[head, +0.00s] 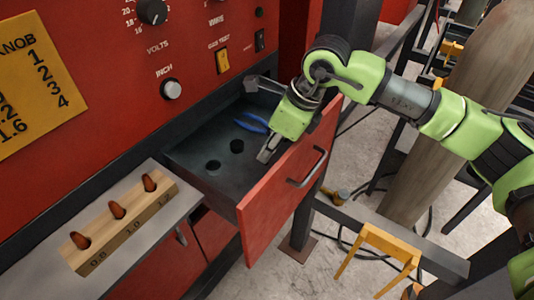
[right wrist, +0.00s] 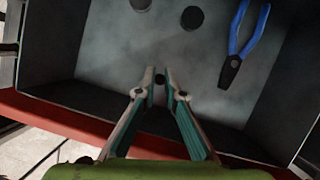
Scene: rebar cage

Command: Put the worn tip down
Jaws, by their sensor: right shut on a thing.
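My right gripper (head: 265,156) reaches down into the open drawer (head: 190,150) of the red machine. In the right wrist view its fingertips (right wrist: 160,78) are closed on a small dark piece, apparently the worn tip (right wrist: 160,79). The piece is mostly hidden between the fingers, and I cannot tell whether it touches the drawer floor. In the head view the fingers hide it. My left gripper is not in view.
Blue-handled pliers (head: 252,122) lie in the drawer near two dark round spots (head: 237,146). A wooden block (head: 125,228) with three copper-coloured tips (head: 117,210) stands on the ledge at left. The red drawer front (head: 280,195) stands close beside my gripper.

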